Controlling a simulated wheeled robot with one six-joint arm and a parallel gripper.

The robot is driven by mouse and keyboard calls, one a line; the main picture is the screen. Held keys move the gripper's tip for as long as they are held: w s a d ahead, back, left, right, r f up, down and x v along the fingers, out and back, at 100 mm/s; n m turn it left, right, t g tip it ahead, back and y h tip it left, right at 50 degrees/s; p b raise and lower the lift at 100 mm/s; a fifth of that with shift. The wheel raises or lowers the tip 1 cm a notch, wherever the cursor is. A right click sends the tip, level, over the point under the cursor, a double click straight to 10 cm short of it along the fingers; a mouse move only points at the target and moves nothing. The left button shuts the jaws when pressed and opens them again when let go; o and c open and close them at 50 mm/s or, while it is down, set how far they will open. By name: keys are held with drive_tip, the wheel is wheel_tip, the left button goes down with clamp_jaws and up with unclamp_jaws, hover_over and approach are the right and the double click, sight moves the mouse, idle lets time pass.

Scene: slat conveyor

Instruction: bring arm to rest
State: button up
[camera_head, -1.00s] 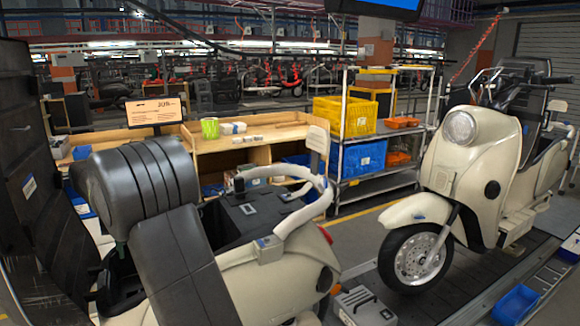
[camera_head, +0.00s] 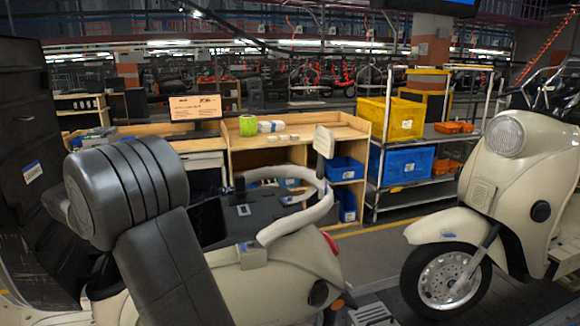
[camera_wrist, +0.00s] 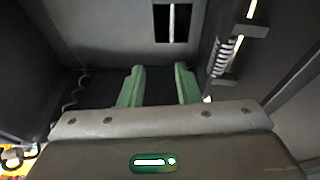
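My arm (camera_head: 150,220) is folded, its dark links filling the lower left of the head view. My gripper (camera_wrist: 160,78) shows in the wrist view as two green fingers standing apart with nothing between them. It faces a grey surface with a dark slot in it, close in front; I cannot tell whether the fingers touch anything. The gripper is hidden in the head view.
A cream scooter (camera_head: 525,165) stands at the right; another cream scooter body (camera_head: 275,285) lies just beyond my arm. A wooden workbench (camera_head: 300,135) and a metal shelf with yellow (camera_head: 390,118) and blue (camera_head: 403,163) crates stand behind. Some floor is clear between.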

drive_tip(key=p+x, duration=0.1)
drive_tip(key=x, duration=0.6)
drive_tip(key=shift+a, duration=0.3)
drive_tip(key=shift+f, duration=0.1)
